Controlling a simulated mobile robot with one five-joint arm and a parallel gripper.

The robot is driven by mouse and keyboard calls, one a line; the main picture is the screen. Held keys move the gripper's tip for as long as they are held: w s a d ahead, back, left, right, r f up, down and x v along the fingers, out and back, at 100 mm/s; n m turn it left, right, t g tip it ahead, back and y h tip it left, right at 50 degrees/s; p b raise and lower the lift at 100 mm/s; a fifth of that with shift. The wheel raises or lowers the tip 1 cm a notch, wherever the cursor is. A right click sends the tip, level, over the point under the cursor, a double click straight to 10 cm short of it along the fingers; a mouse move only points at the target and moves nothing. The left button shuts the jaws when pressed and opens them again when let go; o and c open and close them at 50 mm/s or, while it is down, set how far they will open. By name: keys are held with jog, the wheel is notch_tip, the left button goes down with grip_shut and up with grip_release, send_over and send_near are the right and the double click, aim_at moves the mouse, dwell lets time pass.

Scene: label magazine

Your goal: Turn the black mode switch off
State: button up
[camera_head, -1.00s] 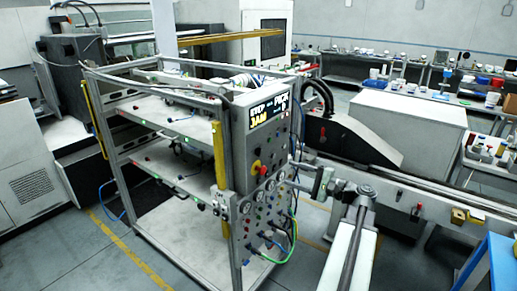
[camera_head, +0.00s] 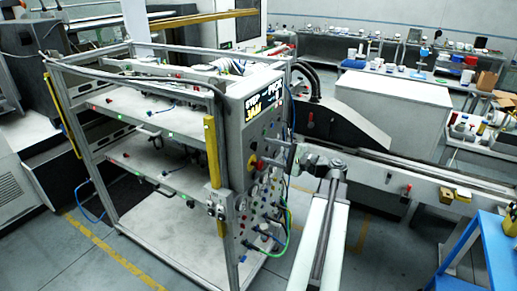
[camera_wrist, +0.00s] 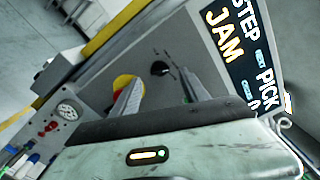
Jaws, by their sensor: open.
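The black mode switch (camera_wrist: 160,68) is a small dark knob on the grey control panel (camera_wrist: 90,85) in the wrist view. It shows between and just beyond the fingertips of my gripper (camera_wrist: 160,77). The two fingers are apart with nothing between them, and I see no contact with the switch. In the head view my gripper (camera_head: 279,155) is close in front of the panel, at the height of the red and yellow stop button. The switch is too small or hidden to make out there.
The red and yellow stop button (camera_wrist: 122,84) sits left of the switch, partly behind the left finger. A display (camera_wrist: 238,50) reading JAM is to the right. A gauge (camera_wrist: 68,112) and hoses are at lower left. A yellow post (camera_head: 212,152) stands at the frame's corner.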

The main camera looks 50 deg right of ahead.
aim_at(254, 146)
jog(key=x, duration=0.3)
jog(key=shift+w+a, duration=0.1)
jog(key=shift+w, duration=0.25)
grip_shut()
jog(key=shift+n, duration=0.3)
jog(key=n, duration=1.3)
jog(key=shift+n, duration=2.1)
